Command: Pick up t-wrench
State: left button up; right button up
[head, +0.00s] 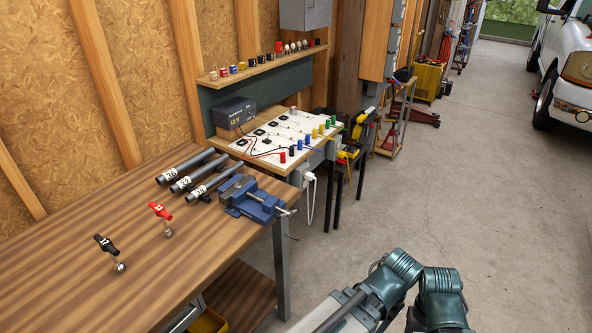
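Two small T-handled tools stand on the wooden workbench (135,291) at the left of the head view. One has a black handle (105,244) with a white marking, nearer to me. The other has a red handle (159,211) with a white marking, a little farther back. Each has a short shaft leading down to a round metal piece at the bench top. I cannot tell which one is the t-wrench. Neither gripper is in view. Only teal and grey links of my arm show at the lower right, away from the bench.
Grey tubes with number labels (186,167) and a blue vise (252,199) sit at the bench's far end. Beyond stands a white wiring board (283,136) with a 12 V box (233,112). The concrete floor (430,190) is clear; a white vehicle (566,95) stands far right.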

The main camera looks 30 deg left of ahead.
aim_at(160, 210)
jog(key=u, duration=1.5)
